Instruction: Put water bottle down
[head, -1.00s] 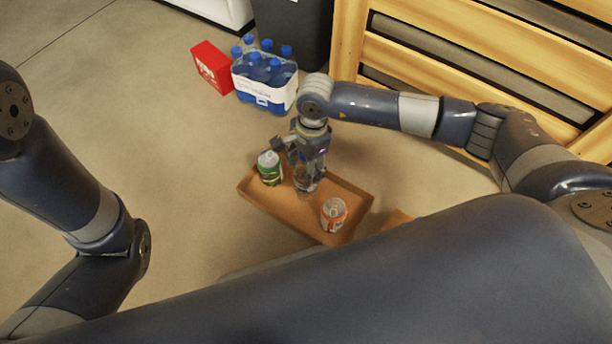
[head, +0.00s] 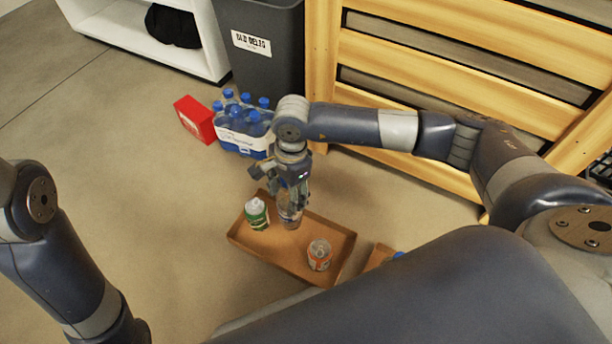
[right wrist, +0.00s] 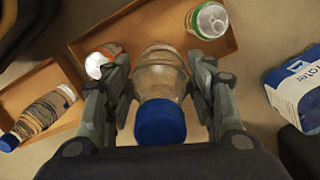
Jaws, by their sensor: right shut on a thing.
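A clear water bottle with a blue cap (right wrist: 160,122) is held upright between the fingers of my right gripper (right wrist: 160,78). In the head view my right gripper (head: 292,192) is above a shallow brown tray (head: 274,252), and the lower part of the bottle (head: 291,215) shows under it. The bottle is over the tray, between a green can (head: 257,214) and an orange and white can (head: 319,255). I cannot tell if its base touches the tray. My left arm shows at the left, but its gripper is out of view.
A second brown tray (right wrist: 18,92) holds another blue-capped bottle (right wrist: 42,115). A pack of blue-capped bottles (head: 243,127) and a red box (head: 195,120) stand behind the tray. A grey bin (head: 262,50) and wooden slats (head: 440,65) are at the back. Floor at left is clear.

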